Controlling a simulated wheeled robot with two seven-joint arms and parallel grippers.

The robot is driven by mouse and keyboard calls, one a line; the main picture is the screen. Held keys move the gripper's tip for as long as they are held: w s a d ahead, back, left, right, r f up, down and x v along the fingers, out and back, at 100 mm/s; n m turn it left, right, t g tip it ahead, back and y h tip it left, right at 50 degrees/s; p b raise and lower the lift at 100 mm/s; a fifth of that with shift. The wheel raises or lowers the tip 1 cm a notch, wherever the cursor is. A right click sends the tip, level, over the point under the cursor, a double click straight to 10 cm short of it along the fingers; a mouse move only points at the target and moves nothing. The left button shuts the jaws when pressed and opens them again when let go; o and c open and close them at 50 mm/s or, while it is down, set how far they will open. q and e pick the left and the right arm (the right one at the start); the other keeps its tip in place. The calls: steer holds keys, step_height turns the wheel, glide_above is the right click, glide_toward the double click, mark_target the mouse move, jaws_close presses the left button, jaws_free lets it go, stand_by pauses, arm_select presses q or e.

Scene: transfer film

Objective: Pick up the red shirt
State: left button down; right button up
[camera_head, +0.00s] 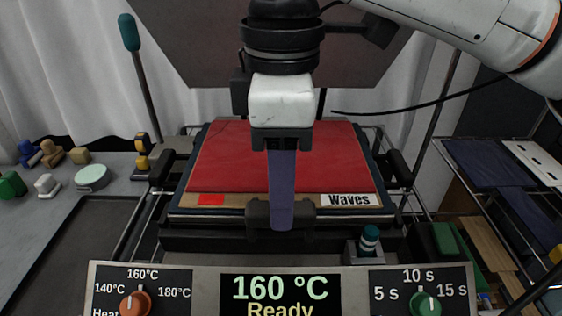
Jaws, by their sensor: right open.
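The red shirt (225,165) lies flat on the lower bed of the heat press, in the middle of the view. My right gripper (281,222) comes down from the top over the middle of the shirt and hides part of it. It is open and seen edge-on, with a purple-blue finger reaching down to the press's front edge. Nothing shows held in it. I cannot tell whether the finger touches anything. My left gripper is out of view.
The raised press plate (190,45) hangs behind. A tan strip (245,201) with a "Waves" label (348,200) runs along the shirt's front. The control panel (210,290) reads 160 °C, Ready. Small coloured items stand on the left table; a rack (485,165) stands right.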

step_height(320, 180, down, 5)
steer(key=shift+a+f+b, duration=0.1)
steer(key=shift+f+b, duration=0.05)
steer(key=shift+b, duration=0.15)
steer(key=c, duration=1.1)
jaws_close()
